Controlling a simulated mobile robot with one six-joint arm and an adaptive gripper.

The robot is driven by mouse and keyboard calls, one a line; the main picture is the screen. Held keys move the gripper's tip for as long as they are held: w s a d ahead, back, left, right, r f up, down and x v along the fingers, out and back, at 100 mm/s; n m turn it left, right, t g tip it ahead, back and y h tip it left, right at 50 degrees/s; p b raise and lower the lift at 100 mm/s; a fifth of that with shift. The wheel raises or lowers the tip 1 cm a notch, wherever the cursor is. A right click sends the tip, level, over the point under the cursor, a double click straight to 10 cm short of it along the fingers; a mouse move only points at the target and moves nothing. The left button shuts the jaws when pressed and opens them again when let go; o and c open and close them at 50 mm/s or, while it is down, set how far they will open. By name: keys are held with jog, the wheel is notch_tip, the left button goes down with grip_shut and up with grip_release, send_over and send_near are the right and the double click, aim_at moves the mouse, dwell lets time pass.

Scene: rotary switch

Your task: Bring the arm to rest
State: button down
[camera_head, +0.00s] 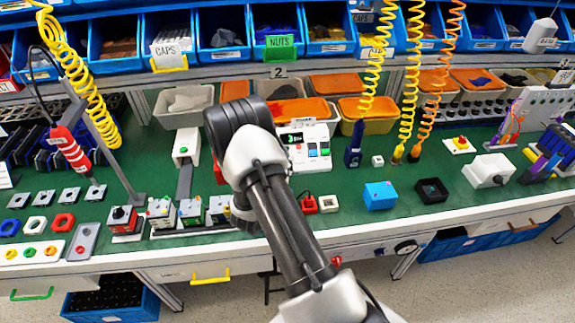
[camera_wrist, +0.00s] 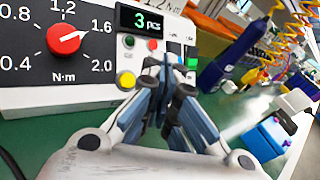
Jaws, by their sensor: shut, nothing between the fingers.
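My gripper (camera_wrist: 168,78) shows in the wrist view with its fingers together and nothing between them. It is in front of a white control panel (camera_wrist: 75,93), to the right of and below its red rotary knob (camera_wrist: 64,39). The knob's white pointer is turned toward the 1.6 mark on the N·m scale. The fingers and knob appear apart. In the head view the panel (camera_head: 318,165) stands on the green bench, partly covered by my arm, and I cannot make out the knob or my gripper there.
The panel has a display (camera_wrist: 147,20) reading 3 pcs and several coloured buttons. A dark blue tool (camera_wrist: 232,55) hangs to the right. In the head view a blue box (camera_head: 380,195) and a black box (camera_head: 432,190) stand on the bench (camera_head: 350,235). Coiled cables hang above.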

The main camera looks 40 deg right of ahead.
dwell(0.3)
jog(key=s+r+m+g+h, duration=0.1)
jog(key=s+r+m+g, duration=0.25)
jog(key=r, duration=0.35)
jog(key=s+r+m+g, duration=0.2)
jog(key=s+r+m, duration=0.1)
jog(key=r+m, duration=0.3)
jog(key=s+a+r+m+g+y, duration=0.35)
jog(key=s+r+m, duration=0.25)
jog(key=s+r, duration=0.25)
jog(key=s+a+r+m+t+y, duration=0.1)
jog(key=s+a+m+t+y, duration=0.1)
jog(key=a, duration=0.7)
jog(key=s+a+r+m+t+y, duration=0.1)
jog(key=s+a+m+y, duration=0.3)
jog(key=a, duration=0.5)
jog(key=s+a+r+m+t+y, duration=0.2)
jog(key=s+a+y, duration=0.4)
jog(key=a, duration=0.3)
jog(key=shift+m+t, duration=0.7)
jog(key=shift+m, duration=0.35)
jog(key=shift+d, duration=0.1)
